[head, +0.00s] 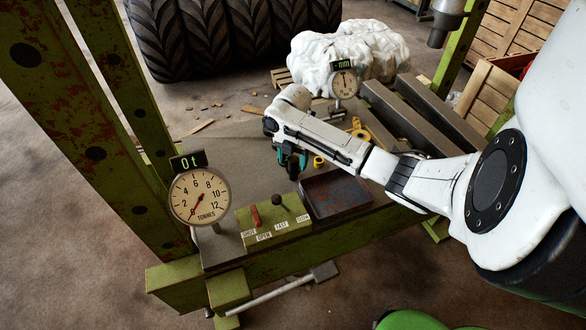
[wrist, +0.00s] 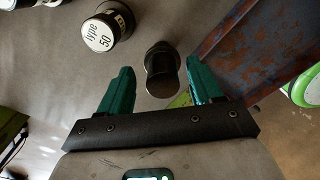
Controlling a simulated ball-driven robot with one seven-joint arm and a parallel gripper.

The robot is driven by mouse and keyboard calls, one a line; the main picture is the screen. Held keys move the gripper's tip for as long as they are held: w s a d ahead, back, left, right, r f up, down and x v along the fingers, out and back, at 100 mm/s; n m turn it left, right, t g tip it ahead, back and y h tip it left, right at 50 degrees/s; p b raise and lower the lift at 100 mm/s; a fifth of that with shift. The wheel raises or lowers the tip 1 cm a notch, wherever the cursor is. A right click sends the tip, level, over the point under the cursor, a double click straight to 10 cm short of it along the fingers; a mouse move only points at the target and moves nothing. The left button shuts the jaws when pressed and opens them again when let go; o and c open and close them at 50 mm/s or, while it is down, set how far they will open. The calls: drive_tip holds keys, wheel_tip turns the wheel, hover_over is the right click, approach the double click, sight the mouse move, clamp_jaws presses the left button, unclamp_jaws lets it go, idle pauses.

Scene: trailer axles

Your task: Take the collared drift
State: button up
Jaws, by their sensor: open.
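In the wrist view, a dark metal piece with a wider collar at one end, which looks like the collared drift (wrist: 163,74), stands on the grey bench plate. My gripper (wrist: 159,68) is open, with its teal fingers on either side of this piece in the picture. I see a gap on both sides and no contact. I cannot tell how far the fingertips are above it.
A dark cylinder with a white top marked "Type 50" (wrist: 100,33) stands to the left. The rusty tray (head: 338,213) lies close on the right. A control box with levers (head: 275,233) and a tonnes gauge (head: 200,197) are at the front. Yellow rings (head: 319,162) lie beyond the tray.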

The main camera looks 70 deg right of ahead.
sight(294, 169)
wheel_tip(294, 169, down, 5)
drive_tip(key=shift+s+a+r, duration=0.1)
drive_tip(key=shift+a, duration=0.05)
drive_tip(key=shift+c, duration=0.5)
drive_tip(key=shift+r, duration=0.1)
clamp_jaws()
